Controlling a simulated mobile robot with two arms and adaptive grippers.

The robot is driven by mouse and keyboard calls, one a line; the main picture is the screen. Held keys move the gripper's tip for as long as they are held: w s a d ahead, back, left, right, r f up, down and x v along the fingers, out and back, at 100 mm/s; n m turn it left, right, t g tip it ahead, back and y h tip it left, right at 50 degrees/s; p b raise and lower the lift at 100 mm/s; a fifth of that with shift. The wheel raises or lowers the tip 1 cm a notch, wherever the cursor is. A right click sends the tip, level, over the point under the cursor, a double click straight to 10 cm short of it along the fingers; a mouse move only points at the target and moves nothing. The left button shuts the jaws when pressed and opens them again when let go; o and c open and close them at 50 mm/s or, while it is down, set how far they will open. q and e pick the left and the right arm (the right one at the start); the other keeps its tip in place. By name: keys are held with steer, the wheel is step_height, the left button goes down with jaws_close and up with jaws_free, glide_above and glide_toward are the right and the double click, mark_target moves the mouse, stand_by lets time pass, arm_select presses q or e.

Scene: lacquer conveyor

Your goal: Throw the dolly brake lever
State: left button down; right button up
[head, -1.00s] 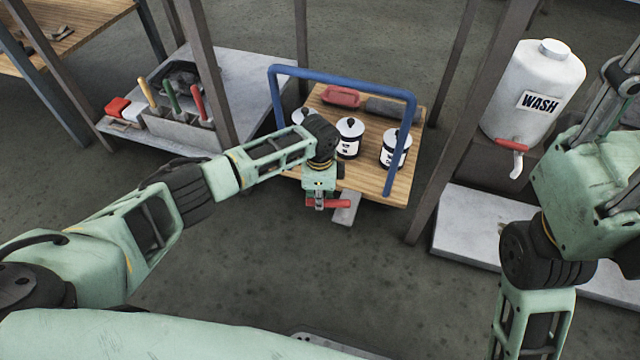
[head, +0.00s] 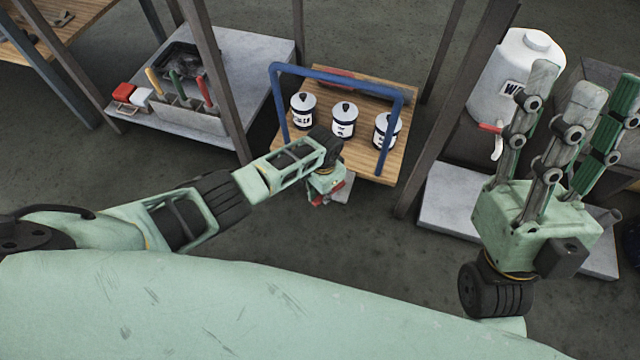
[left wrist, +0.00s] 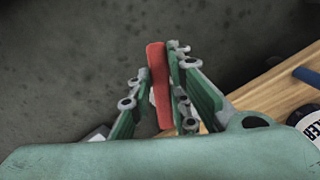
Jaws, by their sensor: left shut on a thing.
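The dolly (head: 369,167) has a wooden deck and a blue tube handle (head: 340,76), and stands at centre in the head view. Its red brake lever (head: 338,187) shows as a small piece at the near edge, partly hidden by my left gripper (head: 320,200). In the left wrist view, the lever (left wrist: 159,84) stands as a red bar between the green fingers of my left gripper (left wrist: 158,95), which is shut on it. My right gripper (head: 565,125) is raised at the right, its fingers pointing up, spread and empty.
Several labelled cans (head: 344,120) stand on the dolly. A low grey platform (head: 250,70) with brushes is at left. A white wash tank (head: 515,60) and a pale slab (head: 450,190) are at right, behind a post (head: 455,100). Dark floor lies in front.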

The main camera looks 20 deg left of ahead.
arm_select(q)
steer(key=shift+s+d+n+p, duration=0.25)
steer(key=shift+d+n+p, duration=0.4)
steer(key=shift+n, duration=0.5)
steer(key=shift+s+d+n+p, duration=0.2)
steer(key=shift+d+n+p, duration=0.2)
steer(key=shift+d+n, duration=0.55)
arm_select(e)
steer(key=w+a+f+g+h, duration=0.1)
steer(key=w+f+g+h, duration=0.1)
steer(key=w+f+g, duration=0.4)
steer(key=shift+w+a+f+g, duration=0.3)
steer(key=shift+w+f, duration=0.4)
steer(key=shift+w, duration=1.05)
arm_select(q)
steer(key=shift+a, duration=0.2)
steer(key=c, duration=1.6)
jaws_free()
steer(key=shift+c, duration=0.2)
step_height(320, 180, up, 12)
